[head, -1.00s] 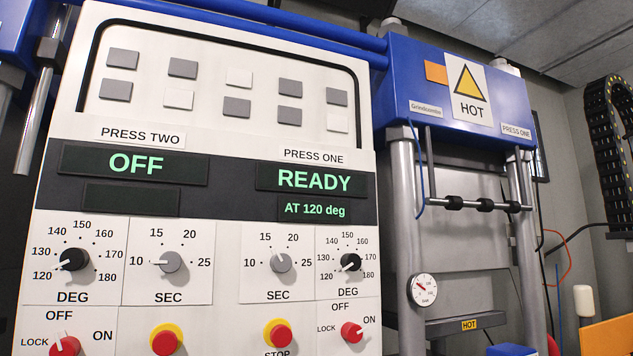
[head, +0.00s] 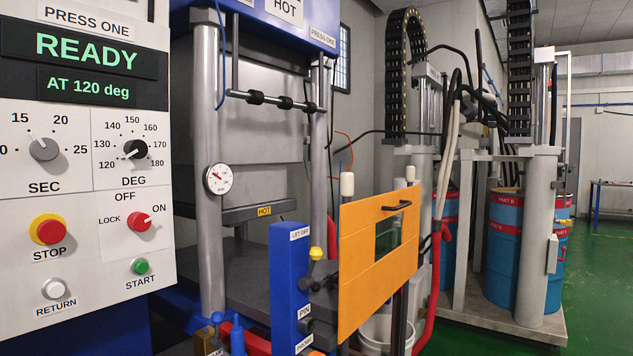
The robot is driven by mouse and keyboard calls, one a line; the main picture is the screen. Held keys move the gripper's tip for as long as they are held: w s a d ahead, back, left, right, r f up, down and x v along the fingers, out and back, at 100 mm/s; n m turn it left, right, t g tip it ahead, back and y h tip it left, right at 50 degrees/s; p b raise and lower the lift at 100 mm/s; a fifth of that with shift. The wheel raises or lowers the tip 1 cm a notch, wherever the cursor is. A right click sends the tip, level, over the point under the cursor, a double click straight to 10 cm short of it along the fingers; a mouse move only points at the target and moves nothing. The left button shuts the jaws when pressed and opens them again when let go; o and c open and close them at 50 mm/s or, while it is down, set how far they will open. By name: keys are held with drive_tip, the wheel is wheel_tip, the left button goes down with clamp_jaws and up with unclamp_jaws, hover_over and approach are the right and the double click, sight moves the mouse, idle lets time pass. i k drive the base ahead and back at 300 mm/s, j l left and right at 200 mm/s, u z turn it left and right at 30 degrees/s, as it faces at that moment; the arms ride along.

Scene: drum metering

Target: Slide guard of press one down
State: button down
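Press one (head: 255,70) stands left of centre, with a blue head and grey columns. An orange panel (head: 365,285) with a dark handle (head: 397,206) near its top edge and a small window (head: 388,237) stands at the front right of the press. It looks like the guard. Two white-capped posts (head: 347,184) rise behind it. The press opening (head: 265,255) shows uncovered to the panel's left, with a dark lower plate. My gripper is not in view.
The control panel (head: 75,230) at left reads READY, AT 120 deg, for press one. A blue post (head: 290,290) labelled LET OFF, PIN stands just left of the orange panel. Blue drums (head: 507,250) and a red hose (head: 436,285) are behind at right. Green floor is open far right.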

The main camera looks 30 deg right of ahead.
sight(365, 284)
drive_tip(key=z, duration=1.35)
drive_tip(key=i+j+z, duration=0.35)
drive_tip(key=i+j, duration=0.3)
drive_tip(key=j, duration=0.2)
